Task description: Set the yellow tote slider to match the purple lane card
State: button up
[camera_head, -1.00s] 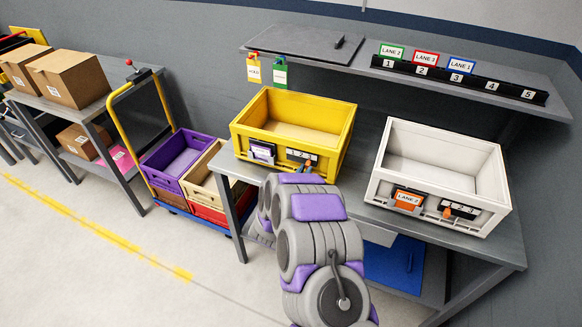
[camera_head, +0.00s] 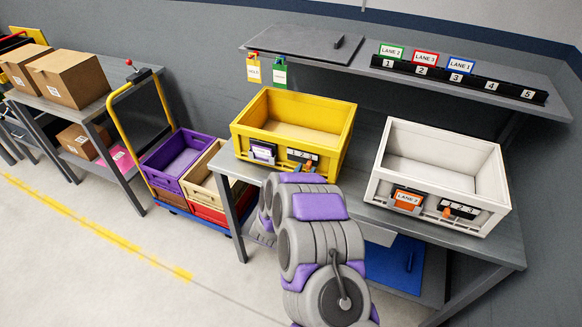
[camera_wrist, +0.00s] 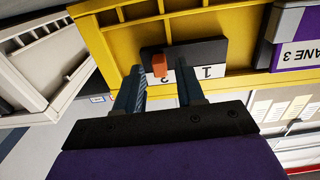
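The yellow tote (camera_head: 240,141) stands on the bench, its front towards me. Its purple card (camera_head: 262,152) is left of the dark slider plate (camera_head: 300,156). In the wrist view, which is upside down, the purple card (camera_wrist: 290,52) reads LANE 3. There the slider plate (camera_wrist: 212,54) shows a 1 and part of another digit. The orange slider knob (camera_wrist: 159,64) stands away from the 1, on the side farther from the card. My gripper (camera_wrist: 159,80) is open, its two fingers either side of the knob with gaps visible. Its exact slot is hidden by the fingers.
A white tote (camera_head: 440,190) with an orange LANE 2 card (camera_head: 407,198) stands to the right. A shelf above holds a numbered rack (camera_head: 458,80) with green, red and blue lane cards. A cart with crates (camera_head: 181,160) is at the left.

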jog(key=shift+s, duration=0.1)
jog(key=shift+v, duration=0.75)
jog(key=shift+b+v, duration=0.4)
jog(key=shift+v, duration=2.3)
